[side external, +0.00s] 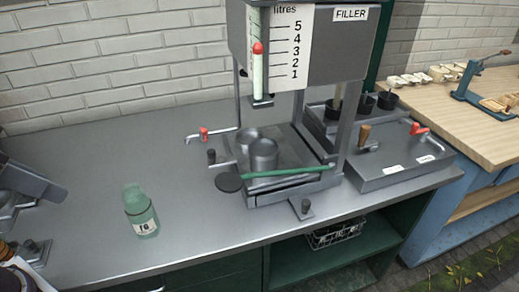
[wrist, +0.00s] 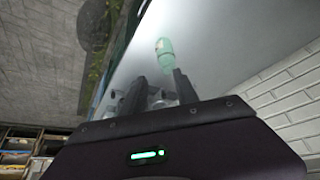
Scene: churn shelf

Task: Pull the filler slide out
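The filler (side external: 335,55) stands at the back of the grey bench, with a litre scale and a red marker on its front. Under it is a low tray-like slide (side external: 290,193), holding metal cups (side external: 264,155). A green lever (side external: 285,172) crosses its front, with a black disc (side external: 229,183) at the left end. A small dark knob (side external: 212,156) sits at its left side. My gripper (wrist: 160,87) shows in the wrist view with its two dark fingers apart and nothing clearly held. I cannot identify it surely in the side view. The slide is not clear in the wrist view.
A green bottle (side external: 141,212) marked 16 stands on the open left part of the bench, also seen in the wrist view (wrist: 164,46). A red-handled tap (side external: 204,134) is left of the filler. A grey unit (side external: 395,165) with levers is at right.

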